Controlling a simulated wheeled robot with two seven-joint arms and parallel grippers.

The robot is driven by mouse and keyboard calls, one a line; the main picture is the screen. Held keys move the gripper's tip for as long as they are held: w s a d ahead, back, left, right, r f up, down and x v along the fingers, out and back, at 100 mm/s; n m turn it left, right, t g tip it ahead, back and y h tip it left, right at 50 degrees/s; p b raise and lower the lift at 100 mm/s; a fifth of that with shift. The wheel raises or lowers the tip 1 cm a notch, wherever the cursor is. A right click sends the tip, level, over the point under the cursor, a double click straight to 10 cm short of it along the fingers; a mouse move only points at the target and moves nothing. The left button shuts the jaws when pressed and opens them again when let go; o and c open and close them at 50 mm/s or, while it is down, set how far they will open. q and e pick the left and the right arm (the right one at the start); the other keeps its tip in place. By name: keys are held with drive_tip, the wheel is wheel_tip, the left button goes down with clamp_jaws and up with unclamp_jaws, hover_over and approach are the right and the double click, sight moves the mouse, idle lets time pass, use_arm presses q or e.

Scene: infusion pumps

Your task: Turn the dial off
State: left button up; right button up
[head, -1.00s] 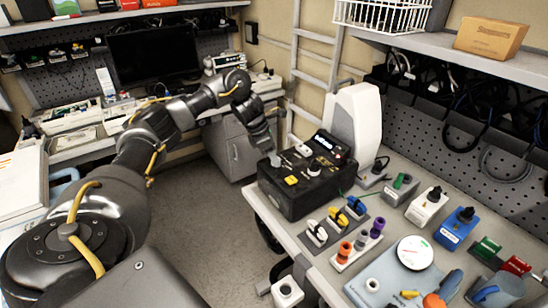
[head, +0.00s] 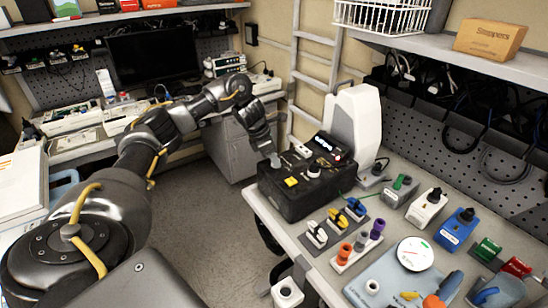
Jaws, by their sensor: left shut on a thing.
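A black box-shaped device (head: 290,205) stands on the left end of the right-hand bench. Its top panel has a yellow button (head: 291,182), a dark knob (head: 314,170), a light-coloured switch (head: 302,151) and a small lit display. My left gripper (head: 275,160) reaches down to the device's far left corner and is shut on a small grey dial there. The fingers hide most of that dial, and its setting cannot be read. My right gripper is not in view.
A white unit (head: 355,125) stands behind the device. Yellow and white switches (head: 335,220), orange and purple knobs (head: 360,243), a blue box (head: 456,228) and a round gauge (head: 414,253) crowd the bench (head: 330,275). The floor on the left is clear.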

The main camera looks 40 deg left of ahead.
use_arm(q)
drive_tip(key=shift+n, duration=0.3)
drive_tip(key=n, duration=0.1)
drive_tip(key=n+y+p, duration=0.1)
drive_tip(key=n, duration=0.1)
drive_tip(key=shift+d+r+n+t+y, duration=0.1)
drive_tip(key=shift+d+n+t+y, duration=0.05)
drive_tip(key=shift+n+t+y, duration=0.2)
drive_tip(key=n+y+p, duration=0.1)
drive_tip(key=n+p, duration=0.1)
drive_tip(key=shift+n, duration=0.35)
drive_tip(key=shift+d+n+y+p, duration=0.1)
drive_tip(key=shift+n+y+p, duration=0.15)
drive_tip(key=shift+n+p, duration=0.45)
drive_tip(key=shift+n, duration=0.3)
drive_tip(key=o, duration=1)
drive_tip(key=shift+c, duration=0.2)
